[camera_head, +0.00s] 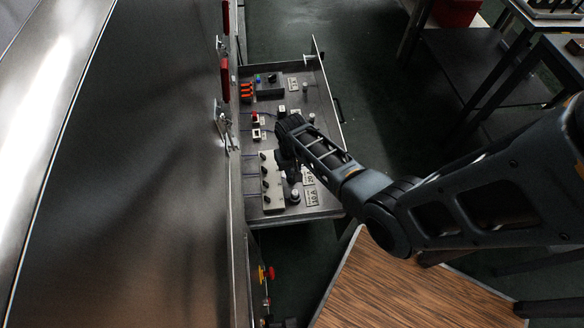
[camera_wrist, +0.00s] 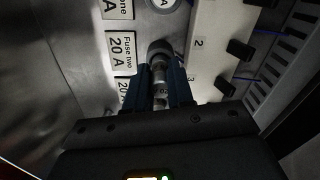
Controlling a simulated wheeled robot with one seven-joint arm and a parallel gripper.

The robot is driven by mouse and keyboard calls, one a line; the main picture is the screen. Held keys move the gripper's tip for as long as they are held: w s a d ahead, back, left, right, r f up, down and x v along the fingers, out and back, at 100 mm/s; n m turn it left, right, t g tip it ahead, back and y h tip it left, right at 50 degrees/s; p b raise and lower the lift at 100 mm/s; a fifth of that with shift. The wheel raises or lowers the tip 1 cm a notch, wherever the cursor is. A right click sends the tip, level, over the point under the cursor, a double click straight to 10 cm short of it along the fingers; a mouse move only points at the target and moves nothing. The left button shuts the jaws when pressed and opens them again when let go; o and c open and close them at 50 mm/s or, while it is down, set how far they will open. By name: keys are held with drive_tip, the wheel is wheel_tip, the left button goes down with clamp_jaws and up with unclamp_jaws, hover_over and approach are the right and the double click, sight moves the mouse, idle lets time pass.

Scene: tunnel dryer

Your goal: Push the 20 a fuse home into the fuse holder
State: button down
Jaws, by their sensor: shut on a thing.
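My gripper (camera_head: 289,168) is over the pulled-out panel drawer in the head view, above the labelled fuse area. In the wrist view its two blue fingers (camera_wrist: 160,84) are shut on the 20 A fuse (camera_wrist: 159,72), a slim metallic and glassy cylinder. The fuse's far end is at the round grey fuse holder (camera_wrist: 158,48), beside the "Fuse two 20 A" label (camera_wrist: 122,49). The fuse looks lined up with the holder, but how deep it sits cannot be told. In the head view my gripper hides the fuse and this holder.
A white strip with black switches (camera_wrist: 228,42) stands close to the right of the fingers in the wrist view. Another holder with a white cap (camera_wrist: 163,4) is farther up. In the head view, red-orange blocks (camera_head: 246,91) sit at the drawer's far end, and a metal wall (camera_head: 140,170) borders its left.

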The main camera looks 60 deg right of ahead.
drive_tip(key=shift+f+b, duration=0.7)
drive_tip(key=shift+f, duration=0.2)
drive_tip(key=c, duration=0.9)
unclamp_jaws()
drive_tip(key=shift+r, duration=0.15)
wheel_tip(320, 180, up, 8)
drive_tip(key=shift+f+p, duration=0.2)
drive_tip(key=shift+p, duration=0.8)
